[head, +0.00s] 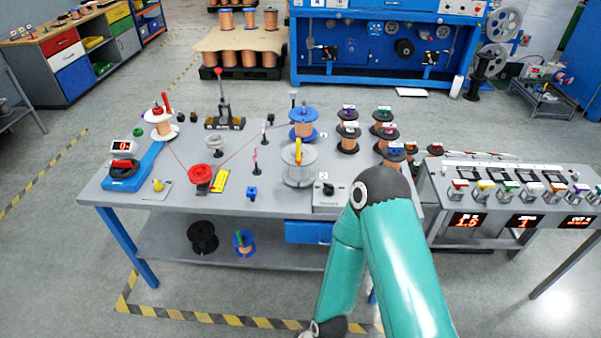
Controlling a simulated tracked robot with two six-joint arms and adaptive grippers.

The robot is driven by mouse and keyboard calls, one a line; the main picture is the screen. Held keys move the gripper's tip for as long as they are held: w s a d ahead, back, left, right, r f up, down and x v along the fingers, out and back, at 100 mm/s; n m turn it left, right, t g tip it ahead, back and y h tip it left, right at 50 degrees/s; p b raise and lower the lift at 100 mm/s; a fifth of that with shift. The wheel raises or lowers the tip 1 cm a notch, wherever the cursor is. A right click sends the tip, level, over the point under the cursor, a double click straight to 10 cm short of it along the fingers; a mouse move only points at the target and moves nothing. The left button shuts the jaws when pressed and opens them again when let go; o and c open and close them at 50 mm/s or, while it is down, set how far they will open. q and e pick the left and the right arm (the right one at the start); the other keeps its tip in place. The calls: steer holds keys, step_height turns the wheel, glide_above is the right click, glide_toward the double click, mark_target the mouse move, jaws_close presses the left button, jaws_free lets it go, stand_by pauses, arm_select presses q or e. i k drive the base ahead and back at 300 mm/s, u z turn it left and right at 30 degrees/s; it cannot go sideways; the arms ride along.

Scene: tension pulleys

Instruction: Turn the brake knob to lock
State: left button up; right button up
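On the workbench (230,192), a small light box with a black knob (328,189) stands at the front right, close to my teal arm. A yellow knob (157,185) sits on a small plate at the front left. I cannot tell for certain which of these is the brake knob, nor read its setting. My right arm comes in from the lower right, bends at a dark elbow by the bench's front edge and runs down out of the picture. Its gripper is not in view. My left arm and gripper are not in view.
A grey spool (299,170), a blue-flanged spool (306,122) and a red pulley (201,174) stand on the bench. Several copper spools stand at its right. A side table (455,209) with coloured switches and red displays stands right of my arm.

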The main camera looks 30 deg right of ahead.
mark_target(329, 190)
steer(key=z, duration=0.1)
steer(key=i, duration=0.85)
steer(key=z, duration=0.6)
